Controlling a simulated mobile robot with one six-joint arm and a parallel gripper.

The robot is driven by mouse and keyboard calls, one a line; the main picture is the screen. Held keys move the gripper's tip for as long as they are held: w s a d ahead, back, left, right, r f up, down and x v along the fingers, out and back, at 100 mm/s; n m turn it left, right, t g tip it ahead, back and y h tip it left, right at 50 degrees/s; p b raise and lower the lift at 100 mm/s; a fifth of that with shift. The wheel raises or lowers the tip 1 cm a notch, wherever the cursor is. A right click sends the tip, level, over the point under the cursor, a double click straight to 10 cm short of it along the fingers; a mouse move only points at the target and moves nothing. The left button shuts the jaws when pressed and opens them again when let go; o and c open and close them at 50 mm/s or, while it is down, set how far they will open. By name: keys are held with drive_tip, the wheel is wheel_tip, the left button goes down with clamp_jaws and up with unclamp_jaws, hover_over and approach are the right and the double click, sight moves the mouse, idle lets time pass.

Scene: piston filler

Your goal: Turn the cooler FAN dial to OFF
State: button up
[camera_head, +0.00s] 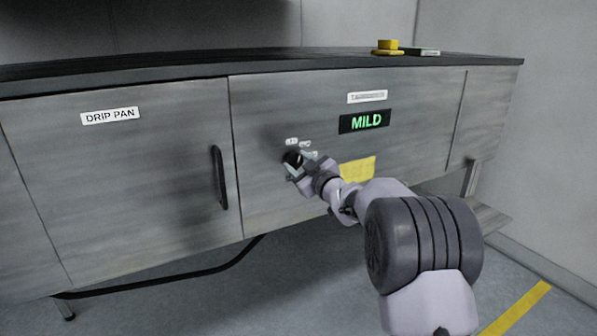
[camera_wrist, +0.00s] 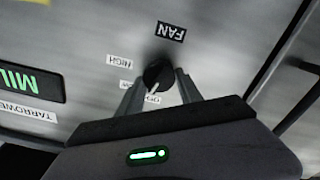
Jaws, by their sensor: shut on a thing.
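My gripper (camera_wrist: 160,82) is shut on the dial, one finger on each side. The dial's white pointer mark aims toward a partly hidden label (camera_wrist: 151,98) by the fingers; its text is hard to read. A HIGH label (camera_wrist: 118,61) and another small label (camera_wrist: 126,84) sit to the left. In the head view, the dial (camera_head: 291,158) is partly covered by my gripper (camera_head: 298,168).
A green-lit MILD display (camera_head: 366,121) and a yellow note (camera_head: 357,169) are on the same panel. A DRIP PAN door (camera_head: 110,115) with a black handle (camera_head: 219,177) stands to the left. A yellow button block (camera_head: 388,46) sits on the countertop.

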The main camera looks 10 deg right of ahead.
drive_tip(key=shift+f+n+b, duration=0.1)
drive_tip(key=shift+n+b, duration=0.95)
drive_tip(key=shift+n, duration=0.55)
drive_tip(key=o, duration=1.4)
drive_tip(key=shift+c, duration=0.2)
drive_tip(key=p+v, duration=0.1)
drive_tip(key=v, duration=1.6)
drive_tip(key=shift+s, duration=0.2)
